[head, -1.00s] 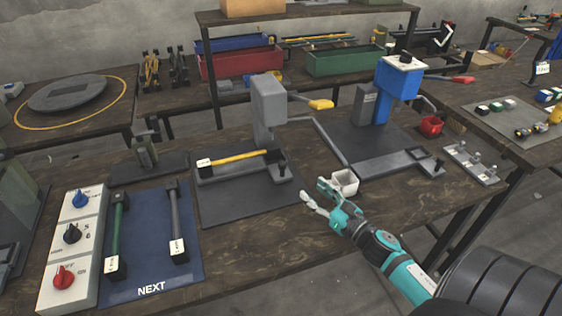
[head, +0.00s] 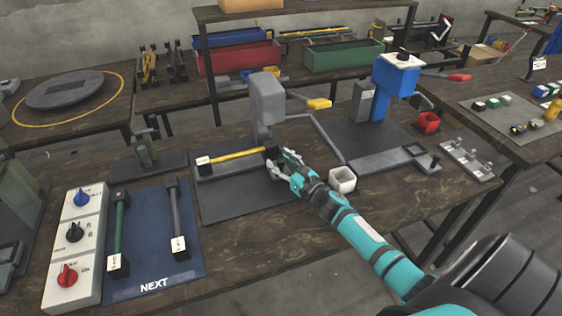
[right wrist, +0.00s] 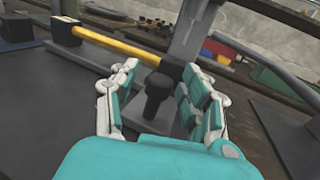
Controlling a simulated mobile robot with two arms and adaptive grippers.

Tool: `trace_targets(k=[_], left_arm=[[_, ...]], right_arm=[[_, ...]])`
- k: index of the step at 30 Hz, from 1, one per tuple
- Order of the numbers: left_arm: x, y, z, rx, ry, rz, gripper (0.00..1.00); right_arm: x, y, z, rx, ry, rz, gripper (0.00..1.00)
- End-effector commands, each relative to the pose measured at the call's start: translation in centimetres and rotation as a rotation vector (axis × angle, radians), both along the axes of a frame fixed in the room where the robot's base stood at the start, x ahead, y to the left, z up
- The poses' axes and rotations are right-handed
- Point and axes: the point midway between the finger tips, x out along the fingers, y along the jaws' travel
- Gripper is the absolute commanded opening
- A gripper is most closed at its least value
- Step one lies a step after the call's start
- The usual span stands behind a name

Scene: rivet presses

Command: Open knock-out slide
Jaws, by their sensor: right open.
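The grey press (head: 267,105) stands on a dark mat, with a yellow-shafted piece (head: 238,154) lying along its bed. In the right wrist view a black knob (right wrist: 157,95) on a small grey slide block (right wrist: 137,122) stands upright between the fingers of my right gripper (right wrist: 160,70). The fingers are open on both sides of the knob, with visible gaps. In the head view my right gripper (head: 281,163) is at the right end of the press bed and hides most of the knob. My left gripper is not in view.
A blue press (head: 396,87) with a similar knobbed slide (head: 424,157) stands to the right. A white cup (head: 343,179) is close beside my right forearm. A blue NEXT mat (head: 150,245) with two pieces and a control box (head: 75,240) are at the left.

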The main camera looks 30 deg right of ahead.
Motion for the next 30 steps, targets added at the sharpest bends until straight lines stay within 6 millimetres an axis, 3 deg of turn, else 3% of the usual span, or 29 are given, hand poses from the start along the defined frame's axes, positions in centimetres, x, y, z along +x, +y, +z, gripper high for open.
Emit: trace_targets(k=[3,14,30], left_arm=[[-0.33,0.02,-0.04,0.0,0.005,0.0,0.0],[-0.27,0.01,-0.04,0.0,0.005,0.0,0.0],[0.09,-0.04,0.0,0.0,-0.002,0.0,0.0]], right_arm=[[-0.02,0.02,-0.02,0.001,0.0,0.0,0.46],[-0.05,0.02,-0.01,0.001,0.0,0.0,0.0],[-0.07,-0.07,-0.02,0.001,0.0,-0.001,0.0]])
